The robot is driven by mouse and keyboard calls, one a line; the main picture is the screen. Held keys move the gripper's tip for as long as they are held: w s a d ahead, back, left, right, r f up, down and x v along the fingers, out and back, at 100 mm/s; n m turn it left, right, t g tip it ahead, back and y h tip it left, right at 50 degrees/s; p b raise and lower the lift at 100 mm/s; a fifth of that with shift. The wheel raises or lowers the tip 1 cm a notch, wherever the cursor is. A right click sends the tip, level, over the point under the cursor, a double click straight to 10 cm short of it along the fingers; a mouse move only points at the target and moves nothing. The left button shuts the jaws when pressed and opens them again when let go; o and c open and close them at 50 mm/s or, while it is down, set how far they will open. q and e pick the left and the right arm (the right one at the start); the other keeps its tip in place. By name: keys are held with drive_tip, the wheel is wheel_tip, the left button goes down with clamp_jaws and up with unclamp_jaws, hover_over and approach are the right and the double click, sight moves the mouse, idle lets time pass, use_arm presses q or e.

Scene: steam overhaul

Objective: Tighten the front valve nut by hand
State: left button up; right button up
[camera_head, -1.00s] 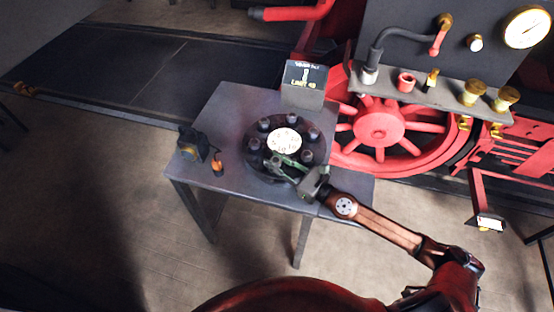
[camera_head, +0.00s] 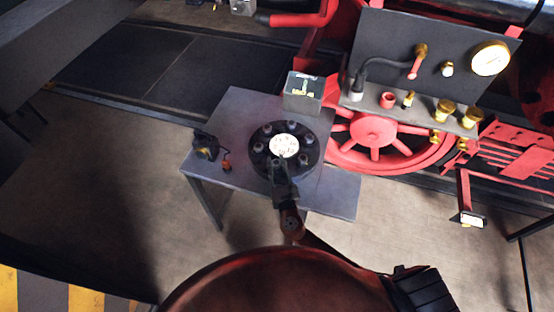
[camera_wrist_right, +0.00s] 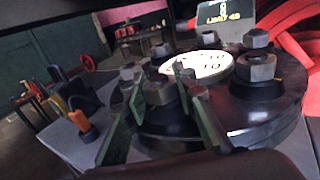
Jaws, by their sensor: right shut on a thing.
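A round dark valve cover (camera_head: 312,152) lies on the grey table, with a ring of hex nuts on studs around a white numbered disc (camera_head: 284,146). My right gripper (camera_head: 278,168) is at the cover's near edge and hides the front nut in the head view. In the right wrist view, the front valve nut (camera_wrist_right: 158,93) sits between the green fingers of my right gripper (camera_wrist_right: 160,98), which is shut on it. Other nuts (camera_wrist_right: 256,67) stand free on either side. My left gripper is not in view.
A small display box (camera_head: 303,90) stands at the table's back. A dark tool (camera_head: 205,144) and an orange-handled item (camera_head: 227,165) lie at the table's left. The red engine wheel (camera_head: 374,132) and gauge panel (camera_head: 435,50) stand behind right. The table's front right corner (camera_head: 340,195) is bare.

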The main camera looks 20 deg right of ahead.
drive_tip(key=m+h, duration=0.1)
drive_tip(key=h, duration=0.1)
drive_tip(key=m+h, duration=0.1)
drive_tip(key=h, duration=0.1)
drive_tip(key=shift+a+m+g, duration=0.15)
drive_tip(key=shift+m+g, duration=0.25)
drive_tip(key=shift+m+g+h, duration=1.1)
drive_tip(key=shift+m+h, duration=0.4)
drive_tip(key=shift+h, duration=0.8)
drive_tip(key=shift+r+h, duration=0.1)
drive_tip(key=shift+h, duration=0.2)
drive_tip(key=o, duration=1.2)
drive_tip(key=shift+c, duration=0.2)
drive_tip(key=shift+d, duration=0.2)
